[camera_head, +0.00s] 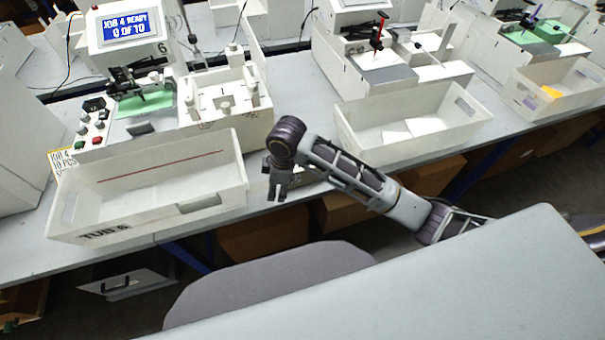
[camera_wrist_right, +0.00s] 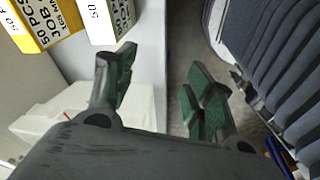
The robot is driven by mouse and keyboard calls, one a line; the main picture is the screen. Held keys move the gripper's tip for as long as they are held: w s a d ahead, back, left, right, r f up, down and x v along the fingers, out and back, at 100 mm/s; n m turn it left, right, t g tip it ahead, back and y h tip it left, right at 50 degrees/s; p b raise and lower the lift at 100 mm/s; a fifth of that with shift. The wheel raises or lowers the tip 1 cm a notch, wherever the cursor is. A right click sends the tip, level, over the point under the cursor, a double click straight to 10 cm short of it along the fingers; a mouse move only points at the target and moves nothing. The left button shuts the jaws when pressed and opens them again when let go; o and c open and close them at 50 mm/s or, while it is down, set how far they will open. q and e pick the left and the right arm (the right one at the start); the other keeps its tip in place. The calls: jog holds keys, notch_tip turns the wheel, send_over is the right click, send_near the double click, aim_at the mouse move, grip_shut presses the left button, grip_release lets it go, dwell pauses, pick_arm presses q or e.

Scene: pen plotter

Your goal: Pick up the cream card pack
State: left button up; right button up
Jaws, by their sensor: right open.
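In the right wrist view, a cream-white pack (camera_wrist_right: 108,22) with a black printed label stands at the top, cut off by the frame edge. A yellow-edged pack (camera_wrist_right: 40,22) with a similar label is left of it. My right gripper (camera_wrist_right: 160,75) is open and empty, its fingertips apart from and below the cream pack in the picture. In the head view, my right gripper (camera_head: 275,194) hangs at the bench's front edge, right of the tub. I cannot make out the cream pack clearly there; my right arm covers part of that area. My left gripper is not in view.
A white tub (camera_head: 150,228) marked TUB 6 stands left of the gripper, and another white tub (camera_head: 440,135) stands to its right. The plotter (camera_head: 130,45) with a blue screen is behind the left tub.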

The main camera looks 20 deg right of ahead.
jog(key=w, duration=0.1)
jog(key=n+g+h, duration=0.1)
jog(key=n+h, duration=0.3)
send_near(302, 169)
jog(key=shift+w+d+f, duration=0.1)
jog(key=shift+w+d, duration=0.1)
jog(key=shift+d, duration=0.05)
jog(key=f, duration=0.5)
jog(key=d+f, duration=0.1)
jog(key=f, duration=0.2)
jog(key=shift+d+f, duration=0.1)
jog(key=shift+f, duration=0.2)
dwell(0.4)
jog(key=shift+w+d+f+p, duration=0.1)
jog(key=shift+d+f+p, duration=0.1)
jog(key=shift+f, duration=0.65)
jog(key=shift+w+d+f+p, duration=0.1)
jog(key=shift+d+f, duration=0.05)
jog(key=shift+f, duration=0.65)
jog(key=shift+w+d+f+p, duration=0.15)
jog(key=shift+d+f, duration=0.05)
jog(key=shift+f, duration=0.65)
